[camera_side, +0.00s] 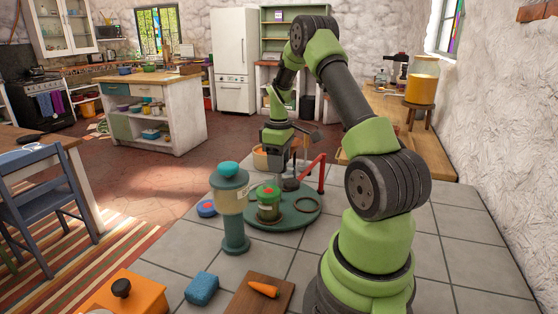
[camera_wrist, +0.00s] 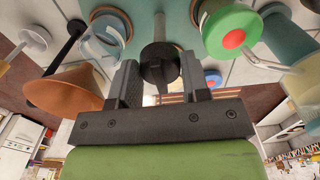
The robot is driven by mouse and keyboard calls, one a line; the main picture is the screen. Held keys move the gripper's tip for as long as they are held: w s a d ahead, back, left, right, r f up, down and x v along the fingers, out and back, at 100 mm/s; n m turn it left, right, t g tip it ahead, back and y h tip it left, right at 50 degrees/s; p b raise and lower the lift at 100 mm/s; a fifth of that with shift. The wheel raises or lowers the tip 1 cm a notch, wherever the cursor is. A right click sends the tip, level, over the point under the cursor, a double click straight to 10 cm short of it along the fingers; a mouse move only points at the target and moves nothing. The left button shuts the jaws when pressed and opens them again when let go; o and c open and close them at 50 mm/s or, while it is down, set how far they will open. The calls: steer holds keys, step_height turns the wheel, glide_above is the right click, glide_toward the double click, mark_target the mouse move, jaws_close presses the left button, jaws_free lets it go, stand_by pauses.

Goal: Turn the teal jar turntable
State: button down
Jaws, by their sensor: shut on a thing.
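The teal turntable (camera_side: 287,222) lies on the grey tiled counter, to the left of my arm's base in the side view. A jar with a green lid and red button (camera_side: 268,200) stands on its left part; that lid also shows in the wrist view (camera_wrist: 232,36). In the wrist view a black knob (camera_wrist: 158,64) on a grey post rises from the teal surface (camera_wrist: 178,22). My gripper (camera_wrist: 158,85) is shut on this knob, a finger on each side. The side view partly hides the grip.
A teal-topped dispenser (camera_side: 233,200) stands close in front of the turntable. A red stand (camera_side: 313,175) and an orange bowl (camera_wrist: 65,90) are close behind. A blue sponge (camera_side: 202,289), a carrot on a board (camera_side: 263,290) and an orange box (camera_side: 130,295) lie nearer the camera.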

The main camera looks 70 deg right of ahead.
steer(key=shift+n, duration=8.9)
steer(key=c, duration=0.9)
jaws_free()
steer(key=shift+o, duration=0.2)
